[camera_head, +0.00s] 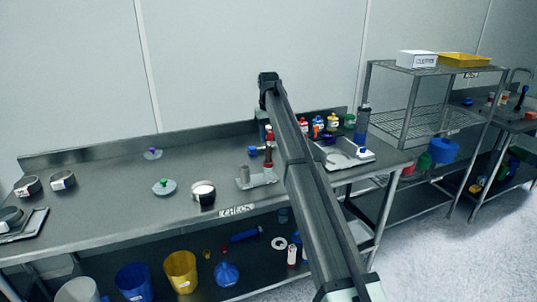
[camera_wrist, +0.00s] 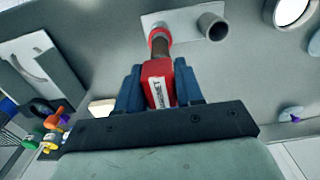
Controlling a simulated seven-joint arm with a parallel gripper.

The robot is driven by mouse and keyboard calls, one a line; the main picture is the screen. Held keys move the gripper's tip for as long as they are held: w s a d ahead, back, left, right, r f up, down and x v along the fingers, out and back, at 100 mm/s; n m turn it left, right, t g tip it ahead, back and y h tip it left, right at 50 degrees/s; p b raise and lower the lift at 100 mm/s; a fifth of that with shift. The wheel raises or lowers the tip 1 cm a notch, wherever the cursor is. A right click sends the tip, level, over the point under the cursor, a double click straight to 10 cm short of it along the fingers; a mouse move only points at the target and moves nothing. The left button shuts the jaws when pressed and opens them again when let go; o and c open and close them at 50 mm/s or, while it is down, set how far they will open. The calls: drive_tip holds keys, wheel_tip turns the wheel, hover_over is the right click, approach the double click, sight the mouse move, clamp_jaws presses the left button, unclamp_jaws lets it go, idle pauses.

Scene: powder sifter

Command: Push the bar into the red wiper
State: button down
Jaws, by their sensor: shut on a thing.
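In the wrist view my gripper (camera_wrist: 158,90) is shut on the red labelled handle of the bar (camera_wrist: 158,72), with a blue finger on each side. The bar's brownish rod (camera_wrist: 159,46) runs from the handle to the red wiper (camera_wrist: 161,31), a red ring on a pale stand. The rod's end is at or inside the ring; how deep is hard to tell. In the head view the red wiper (camera_head: 268,166) sits below the red handle (camera_head: 269,149), and the bar looks about upright. My gripper (camera_head: 268,133) is above it, partly hidden by my arm.
The pale stand (camera_head: 262,180) also carries a grey tube (camera_head: 243,173) beside the wiper. A white-topped round container (camera_head: 203,191) and green-knobbed lid (camera_head: 164,187) lie to the left. Several small bottles (camera_head: 332,122) and a white tray (camera_head: 352,156) are to the right. The table's left middle is mostly clear.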

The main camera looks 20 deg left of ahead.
hover_over(269, 163)
drive_tip(key=shift+w+a+f, duration=0.1)
drive_tip(key=shift+w+f, duration=0.05)
drive_tip(key=shift+f, duration=1.4)
drive_tip(key=shift+w+a+f, duration=0.1)
drive_tip(key=shift+f, duration=1.5)
drive_tip(key=c, duration=0.7)
unclamp_jaws()
wheel_tip(269, 163, up, 12)
drive_tip(key=shift+r, duration=0.1)
